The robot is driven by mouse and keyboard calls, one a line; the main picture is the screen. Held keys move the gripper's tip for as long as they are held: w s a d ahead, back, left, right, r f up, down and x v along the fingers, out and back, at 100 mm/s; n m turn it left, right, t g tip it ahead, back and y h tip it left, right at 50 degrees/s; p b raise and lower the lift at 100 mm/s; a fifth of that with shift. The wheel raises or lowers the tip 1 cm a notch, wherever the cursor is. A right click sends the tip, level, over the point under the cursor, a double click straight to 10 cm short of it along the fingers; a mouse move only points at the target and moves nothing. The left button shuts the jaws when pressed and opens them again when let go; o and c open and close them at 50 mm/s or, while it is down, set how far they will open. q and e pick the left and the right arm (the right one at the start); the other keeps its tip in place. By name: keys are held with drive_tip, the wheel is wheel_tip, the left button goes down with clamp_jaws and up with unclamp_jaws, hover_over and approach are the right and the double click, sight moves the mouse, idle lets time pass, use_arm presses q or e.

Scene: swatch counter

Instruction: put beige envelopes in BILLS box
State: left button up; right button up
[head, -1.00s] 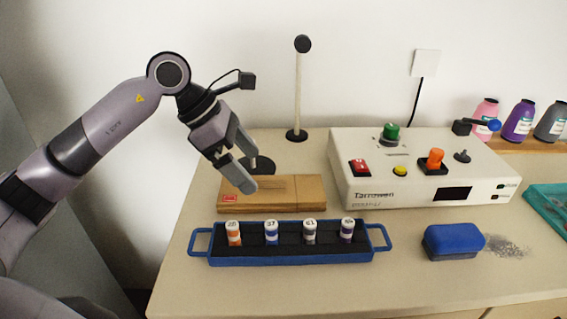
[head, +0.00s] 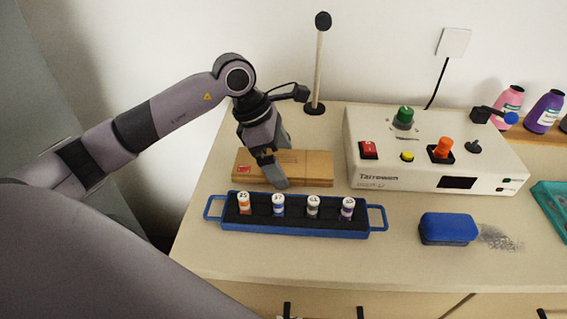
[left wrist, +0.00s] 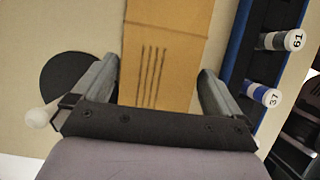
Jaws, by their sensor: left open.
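No beige envelopes and no box marked BILLS can be made out. The nearest match is a flat tan-brown cardboard piece (head: 312,166) with a small red label at its left end, lying on the counter behind the blue tray. My left gripper (head: 271,171) is open and close above it, covering part of it. In the left wrist view the cardboard (left wrist: 165,22), with several dark lines on it, runs between the spread fingers of the left gripper (left wrist: 160,78). I cannot tell whether the fingers touch it. My right gripper is not in view.
A blue tray (head: 376,218) with several numbered vials stands in front. A white control box (head: 412,179) is to the right, a blue block (head: 448,228) at front right. A thin post (head: 318,70) stands behind. The counter's front is mostly clear.

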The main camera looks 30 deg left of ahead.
use_arm(q)
drive_tip(key=c, duration=0.9)
